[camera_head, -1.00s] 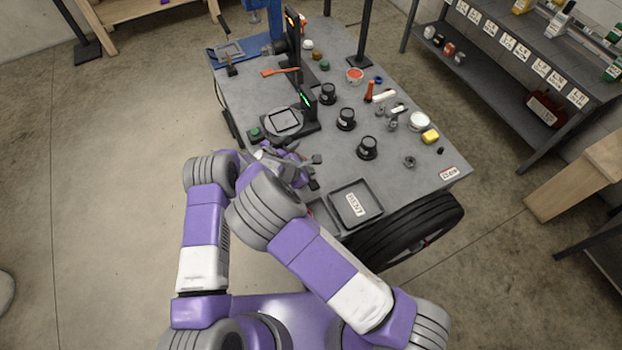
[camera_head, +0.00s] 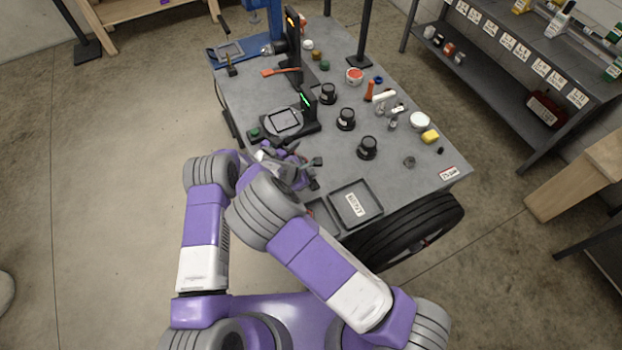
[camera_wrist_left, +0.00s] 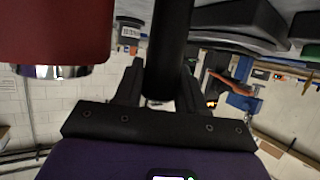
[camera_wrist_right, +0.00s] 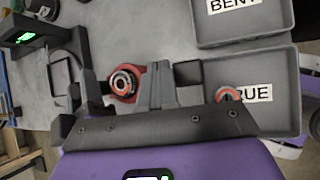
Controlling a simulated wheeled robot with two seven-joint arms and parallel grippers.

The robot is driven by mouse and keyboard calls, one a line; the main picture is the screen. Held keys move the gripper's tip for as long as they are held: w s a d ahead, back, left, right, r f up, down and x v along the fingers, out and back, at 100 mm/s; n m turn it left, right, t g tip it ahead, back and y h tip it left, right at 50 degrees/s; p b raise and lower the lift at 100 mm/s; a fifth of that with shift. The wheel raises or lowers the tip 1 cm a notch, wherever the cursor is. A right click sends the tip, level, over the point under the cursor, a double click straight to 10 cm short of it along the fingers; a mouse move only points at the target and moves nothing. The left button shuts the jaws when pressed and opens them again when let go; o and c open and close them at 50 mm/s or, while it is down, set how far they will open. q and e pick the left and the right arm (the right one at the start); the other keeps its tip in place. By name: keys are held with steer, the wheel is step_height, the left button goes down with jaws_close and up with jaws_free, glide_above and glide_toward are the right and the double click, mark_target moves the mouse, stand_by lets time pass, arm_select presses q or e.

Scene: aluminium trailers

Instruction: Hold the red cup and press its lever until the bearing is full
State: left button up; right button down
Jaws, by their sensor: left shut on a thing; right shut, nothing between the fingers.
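The red cup (camera_wrist_left: 55,35), a red cylinder with a shiny metal rim, fills the upper left of the left wrist view. My left gripper (camera_wrist_left: 160,75) is shut on a black handle (camera_wrist_left: 170,35) beside it; where handle and cup join is out of view. In the right wrist view a red round body (camera_wrist_right: 122,85) carries a ring-shaped metal part, maybe the cup with the bearing. My right gripper (camera_wrist_right: 156,85) is shut and empty just right of it. A smaller red ring (camera_wrist_right: 229,95) shows further right. In the head view my arms partly hide both grippers, crowded at the table's near edge.
The grey table (camera_head: 400,185) carries several black-topped pots, a scale (camera_head: 284,121) with a display, and loose small parts. Labelled trays (camera_head: 356,204) lie at its near edge, by a black tyre (camera_head: 410,228). A shelf (camera_head: 480,62) stands at right.

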steer(key=shift+s+d+f, duration=0.1)
steer(key=shift+s+f, duration=0.1)
steer(key=shift+f, duration=0.35)
steer(key=shift+s+d+f, duration=0.1)
steer(key=shift+s+f, duration=0.1)
steer(key=shift+f, duration=0.35)
stand_by(1.3)
steer(key=shift+a+r, duration=0.1)
steer(key=shift+w+a+r, duration=0.1)
steer(key=shift+w+r, duration=0.15)
steer(key=shift+r, duration=0.45)
steer(key=shift+w+a+r, duration=0.1)
steer(key=shift+w+r, duration=0.15)
steer(key=shift+r, duration=0.4)
steer(key=shift+w+a+r, duration=0.1)
steer(key=shift+w+r, duration=0.15)
steer(key=shift+r, duration=0.55)
steer(key=shift+w+a+r, duration=0.1)
steer(key=shift+w+r, duration=0.1)
steer(key=shift+r, duration=0.65)
steer(key=shift+w+a+r, duration=0.1)
steer(key=shift+w+r, duration=0.15)
steer(key=shift+r, duration=0.55)
stand_by(0.5)
steer(key=r, duration=0.2)
steer(key=w+r, duration=0.1)
steer(key=shift+a+r, duration=0.15)
steer(key=shift+r, duration=0.2)
steer(key=shift+f, duration=0.1)
